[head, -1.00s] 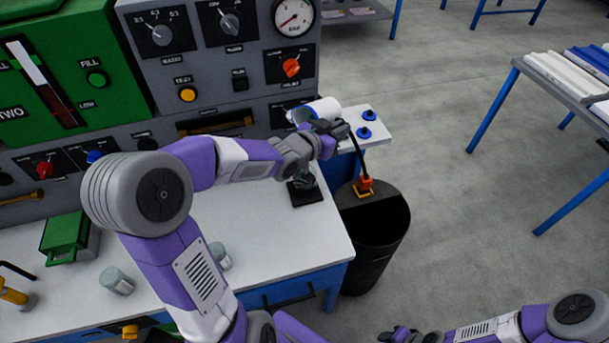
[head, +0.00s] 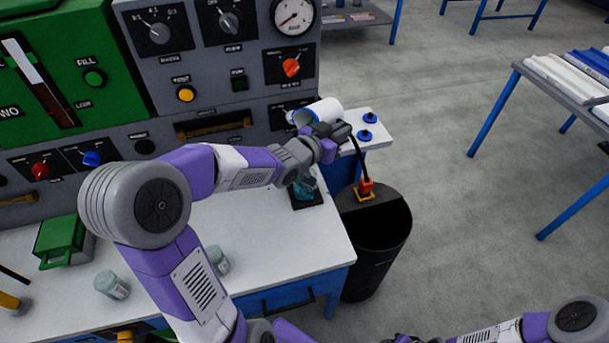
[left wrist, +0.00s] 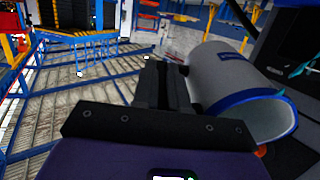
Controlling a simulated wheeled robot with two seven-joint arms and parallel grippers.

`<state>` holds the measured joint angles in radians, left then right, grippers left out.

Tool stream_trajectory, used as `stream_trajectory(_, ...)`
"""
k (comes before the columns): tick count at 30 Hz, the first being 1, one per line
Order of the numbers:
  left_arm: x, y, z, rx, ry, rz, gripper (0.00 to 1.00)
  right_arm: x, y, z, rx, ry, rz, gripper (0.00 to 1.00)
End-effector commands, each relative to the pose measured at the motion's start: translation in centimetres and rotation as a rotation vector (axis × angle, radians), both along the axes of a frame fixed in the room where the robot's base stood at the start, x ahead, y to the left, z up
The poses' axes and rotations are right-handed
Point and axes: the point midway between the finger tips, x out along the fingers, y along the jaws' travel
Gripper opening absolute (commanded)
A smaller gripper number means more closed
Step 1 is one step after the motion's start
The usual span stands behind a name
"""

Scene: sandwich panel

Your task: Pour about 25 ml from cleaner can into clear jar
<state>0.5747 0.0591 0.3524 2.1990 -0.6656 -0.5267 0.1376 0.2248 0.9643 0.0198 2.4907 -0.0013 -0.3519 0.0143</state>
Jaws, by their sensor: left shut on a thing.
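The cleaner can (head: 325,107), white with a blue rim, is held tilted well over by my left gripper (head: 338,130), its mouth to the left. In the left wrist view the can (left wrist: 225,72) lies beside the dark fingers (left wrist: 165,85), with a bit of teal at its lip. The clear jar (head: 303,189) stands on a dark pad (head: 309,204) below the can's mouth, with teal liquid showing in it. My forearm partly hides the space between them; the exact level is too small to read. My right gripper (head: 405,339) is at the bottom edge, its fingers unclear.
A black bin (head: 377,252) stands right of the bench (head: 300,245). Blue caps (head: 367,118) lie on a small white shelf (head: 377,142). A control panel (head: 215,95) rises behind.

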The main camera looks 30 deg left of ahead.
Motion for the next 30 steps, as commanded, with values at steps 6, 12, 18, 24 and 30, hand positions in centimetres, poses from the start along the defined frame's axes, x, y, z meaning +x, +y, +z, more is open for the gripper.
stream_trajectory(6, 0.03, -0.03, 0.03, 0.0, -0.007, 0.0, 0.0, -0.01, 0.0, -0.19, 0.0, 0.0, 0.0, 0.38)
stream_trajectory(12, 0.02, -0.03, -0.01, -0.001, -0.012, 0.0, 0.0, 0.0, 0.0, -0.35, 0.0, 0.0, 0.0, 0.38)
stream_trajectory(18, 0.04, -0.15, -0.03, -0.001, -0.017, 0.0, 0.0, 0.0, 0.0, -0.54, 0.0, 0.0, 0.0, 0.38)
stream_trajectory(24, 0.03, -0.25, 0.01, -0.003, -0.021, 0.0, 0.0, -0.01, 0.0, -0.63, 0.0, 0.0, 0.0, 0.38)
stream_trajectory(30, 0.02, -0.29, 0.0, -0.004, -0.026, 0.0, 0.0, 0.0, 0.0, -0.79, 0.0, 0.0, 0.0, 0.38)
